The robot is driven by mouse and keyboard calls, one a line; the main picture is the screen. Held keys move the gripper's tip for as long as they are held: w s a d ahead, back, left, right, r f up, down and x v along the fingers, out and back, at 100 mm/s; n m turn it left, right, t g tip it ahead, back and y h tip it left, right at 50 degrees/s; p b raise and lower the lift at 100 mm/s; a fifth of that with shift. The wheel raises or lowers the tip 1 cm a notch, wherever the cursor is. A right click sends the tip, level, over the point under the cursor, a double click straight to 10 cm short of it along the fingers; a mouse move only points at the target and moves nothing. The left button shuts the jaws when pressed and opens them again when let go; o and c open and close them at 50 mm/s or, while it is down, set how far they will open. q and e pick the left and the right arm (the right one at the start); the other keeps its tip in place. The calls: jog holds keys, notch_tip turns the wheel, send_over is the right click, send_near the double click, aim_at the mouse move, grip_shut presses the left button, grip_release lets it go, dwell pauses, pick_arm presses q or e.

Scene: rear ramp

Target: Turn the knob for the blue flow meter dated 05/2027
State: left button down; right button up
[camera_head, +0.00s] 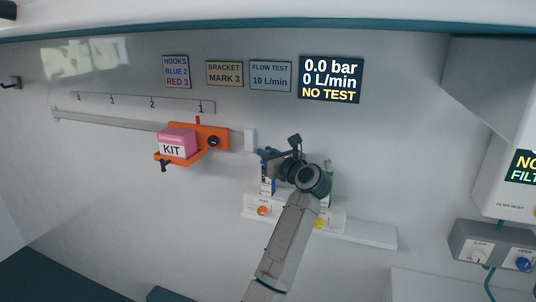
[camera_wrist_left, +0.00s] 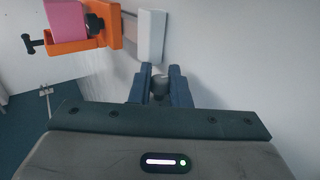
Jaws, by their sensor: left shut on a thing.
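My left gripper (camera_head: 266,156) is at the wall, just right of a white block on the rail's end. In the left wrist view its blue fingers (camera_wrist_left: 161,72) are shut on a dark grey round knob (camera_wrist_left: 160,86). My own wrist hides much of the flow meters in the head view. A narrow blue-and-white part (camera_head: 267,187) shows below the gripper, above a white panel with an orange knob (camera_head: 262,210) and a yellow knob (camera_head: 320,223). I cannot read any date. My right gripper is not in view.
An orange bracket (camera_head: 213,139) holding a pink-and-white KIT box (camera_head: 176,146) is left of the gripper. A white ledge (camera_head: 370,235) extends right. A display (camera_head: 331,79) reads 0.0 bar, 0 L/min, NO TEST. A grey box with knobs (camera_head: 490,250) is far right.

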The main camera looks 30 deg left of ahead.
pick_arm(q)
jog(key=shift+f+m+t+h, duration=0.1)
jog(key=shift+m+t+h, duration=0.4)
jog(key=shift+t, duration=0.4)
jog(key=shift+m+t+h, duration=0.8)
jog(key=shift+m+t, duration=0.3)
jog(key=shift+t, duration=0.2)
jog(key=c, duration=1.4)
grip_release()
jog(key=shift+c, duration=0.2)
jog(key=shift+s+d+b, duration=0.3)
jog(key=shift+s+d, duration=0.05)
jog(key=shift+d, duration=0.1)
jog(key=b+v, duration=0.3)
jog(key=v, duration=0.6)
jog(key=shift+s+d, duration=0.25)
